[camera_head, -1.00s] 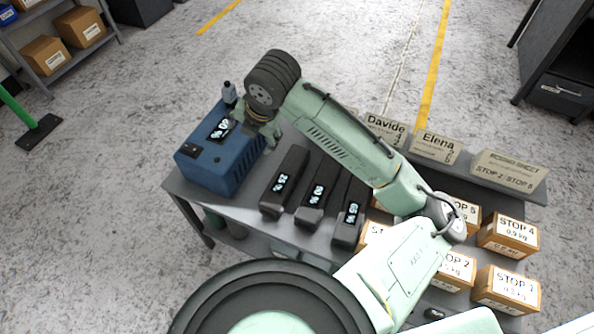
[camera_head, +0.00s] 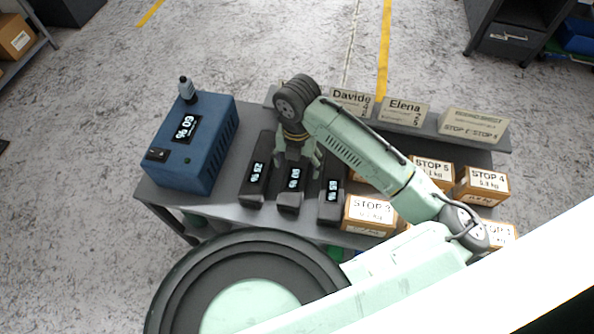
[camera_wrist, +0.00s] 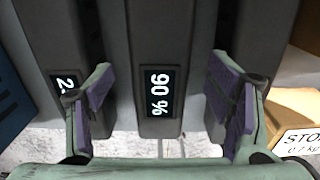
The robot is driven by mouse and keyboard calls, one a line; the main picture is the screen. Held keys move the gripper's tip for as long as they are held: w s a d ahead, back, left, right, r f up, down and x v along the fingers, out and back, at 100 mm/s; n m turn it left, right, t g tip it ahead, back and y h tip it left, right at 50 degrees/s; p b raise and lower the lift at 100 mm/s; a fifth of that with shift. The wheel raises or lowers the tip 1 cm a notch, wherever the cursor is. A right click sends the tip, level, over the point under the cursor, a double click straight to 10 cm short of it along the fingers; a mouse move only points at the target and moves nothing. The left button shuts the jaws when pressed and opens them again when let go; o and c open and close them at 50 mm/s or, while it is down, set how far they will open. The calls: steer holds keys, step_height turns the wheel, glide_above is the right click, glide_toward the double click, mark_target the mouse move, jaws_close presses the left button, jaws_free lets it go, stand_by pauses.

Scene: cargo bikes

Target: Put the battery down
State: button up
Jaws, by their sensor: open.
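Three dark batteries lie side by side on the grey table. The left battery (camera_head: 258,170) shows about 25 %. The middle battery (camera_head: 291,201) shows 90 %, also clear in the wrist view (camera_wrist: 160,40). The right battery (camera_head: 332,208) has a display too small to read surely. My gripper (camera_head: 297,165) is open over the middle battery. In the wrist view my gripper (camera_wrist: 162,85) has one purple-padded finger on each side of this battery, with gaps between pads and battery. My arm hides part of the batteries' far ends in the head view.
Cartons (camera_head: 370,212) crowd the right side. Name signs (camera_head: 404,112) stand along the back shelf. Bare tabletop (camera_head: 225,188) shows between blue box and batteries.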

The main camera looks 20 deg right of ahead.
mark_target(297, 169)
steer(key=shift+f, duration=1.55)
steer(key=shift+c, duration=0.3)
jaws_close()
steer(key=shift+r, duration=0.1)
